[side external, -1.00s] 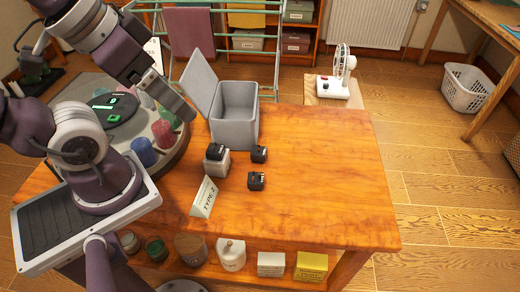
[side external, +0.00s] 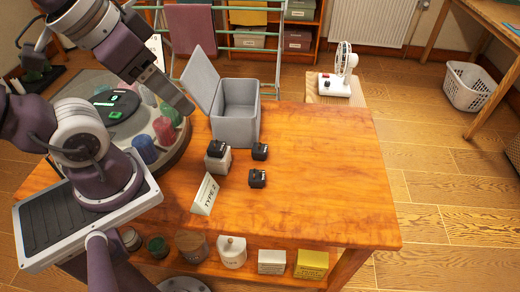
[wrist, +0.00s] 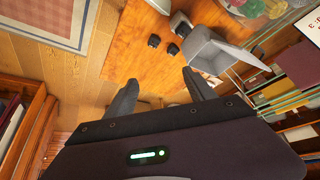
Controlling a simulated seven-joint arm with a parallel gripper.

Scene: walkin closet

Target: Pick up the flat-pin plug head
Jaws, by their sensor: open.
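Pin shapes are too small to tell which is flat-pin. In the wrist view two dark plug heads (wrist: 154,41) (wrist: 172,49) show beyond the fingers. My gripper (side external: 186,106) is raised at the left of the grey box, apart from the plug heads. Its two fingers (wrist: 160,92) are spread and empty.
An open grey box (side external: 236,128) with its lid up stands behind the plug heads. A white folded card (side external: 205,194) stands at front left. Coloured jars (side external: 145,149) stand on a round tray at left. The table's right side is clear.

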